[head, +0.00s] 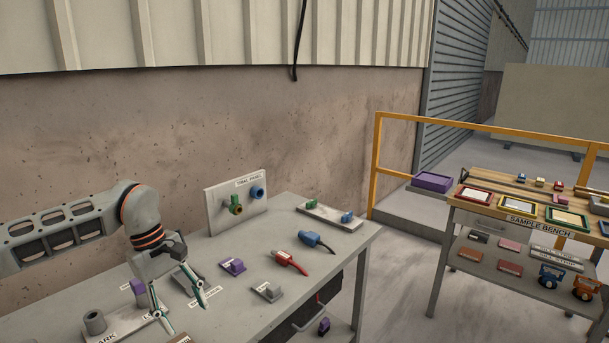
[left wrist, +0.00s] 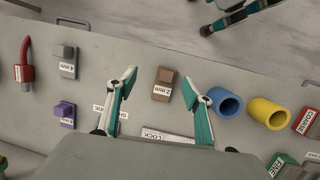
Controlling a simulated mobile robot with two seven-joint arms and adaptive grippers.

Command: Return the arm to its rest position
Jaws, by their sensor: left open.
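My left gripper (head: 180,307) hangs over the front left part of the grey stone-topped bench (head: 330,255) in the head view, with its arm coming in from the left. Its two teal fingers are spread and nothing is held between them. In the left wrist view the gripper (left wrist: 160,83) is also open. A brown block marked 2 mm (left wrist: 163,86) shows on the slab between the fingertips in the picture, not gripped. Teal and dark parts like a gripper (left wrist: 238,14) show at the top edge of that view, cut off; their opening is unclear.
Near the left gripper are a grey cylinder (head: 94,321) and a purple block (head: 233,266). Red (head: 290,261) and blue (head: 315,241) connectors lie further right. An upright panel (head: 222,196) stands at the back. A sample bench (head: 480,224) and yellow railing (head: 480,126) stand at right.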

